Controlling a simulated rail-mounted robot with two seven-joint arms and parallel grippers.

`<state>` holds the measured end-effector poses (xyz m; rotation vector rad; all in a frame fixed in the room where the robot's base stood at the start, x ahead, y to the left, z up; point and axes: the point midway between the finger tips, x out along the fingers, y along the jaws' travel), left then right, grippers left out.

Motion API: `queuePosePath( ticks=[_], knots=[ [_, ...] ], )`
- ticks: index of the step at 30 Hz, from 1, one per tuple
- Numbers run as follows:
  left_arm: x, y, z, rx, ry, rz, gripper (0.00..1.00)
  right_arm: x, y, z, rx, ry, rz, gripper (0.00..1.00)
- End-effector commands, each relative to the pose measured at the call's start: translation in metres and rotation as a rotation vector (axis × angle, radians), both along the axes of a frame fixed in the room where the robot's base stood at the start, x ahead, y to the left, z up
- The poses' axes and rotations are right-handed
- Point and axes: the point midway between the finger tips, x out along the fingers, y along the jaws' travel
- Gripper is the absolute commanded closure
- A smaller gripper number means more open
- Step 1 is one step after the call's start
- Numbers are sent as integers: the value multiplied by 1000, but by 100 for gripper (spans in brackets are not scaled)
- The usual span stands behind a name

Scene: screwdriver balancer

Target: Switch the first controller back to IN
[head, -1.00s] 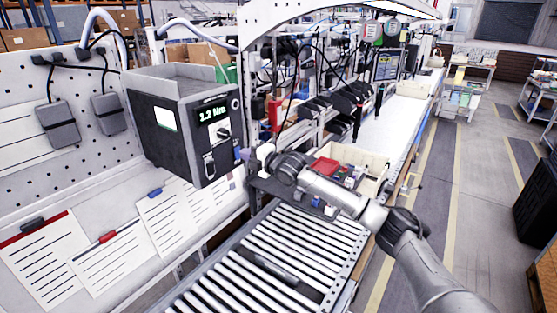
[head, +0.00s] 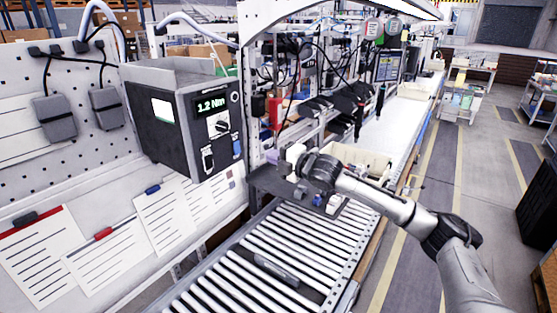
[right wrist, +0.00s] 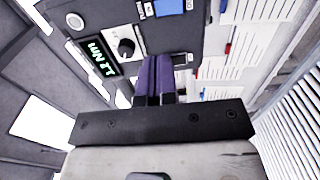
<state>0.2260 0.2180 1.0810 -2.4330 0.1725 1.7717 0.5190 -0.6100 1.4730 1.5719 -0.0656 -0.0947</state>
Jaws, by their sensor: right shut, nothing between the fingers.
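The controller (head: 185,120) is a dark grey box on the left of the bench. Its front has a lit display (head: 211,107) reading 1.2 Nm, a black knob (head: 218,127) on a white plate, a white-framed black part (head: 208,160) and a blue part (head: 237,148). The lettering by the knob is too small to read. My right gripper (head: 274,157) is right of the front, apart from it. In the right wrist view, its purple fingers (right wrist: 154,72) are shut and empty, below the knob (right wrist: 126,47) in the picture. My left gripper is not in view.
A roller conveyor (head: 255,265) runs below my right arm. A cream bin (head: 350,156) stands behind the arm. Paper sheets (head: 105,262) line the sloped panel at the left. Black cables and tools hang over the bench beyond.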

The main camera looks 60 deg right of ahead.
Motion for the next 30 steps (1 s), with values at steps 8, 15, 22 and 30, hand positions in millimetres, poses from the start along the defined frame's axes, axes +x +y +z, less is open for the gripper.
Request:
queuePosePath(
  ticks=[8, 15, 22, 30],
  knots=[
    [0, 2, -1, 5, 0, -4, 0, -14, 1, 1, 0, 0, 0, 100],
    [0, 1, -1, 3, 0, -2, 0, -17, 1, 2, -1, 0, -1, 100],
    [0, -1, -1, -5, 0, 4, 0, -17, 1, 2, -1, 0, -1, 100],
    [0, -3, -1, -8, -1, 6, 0, -17, 1, 2, -1, 0, -1, 100]
  ],
)
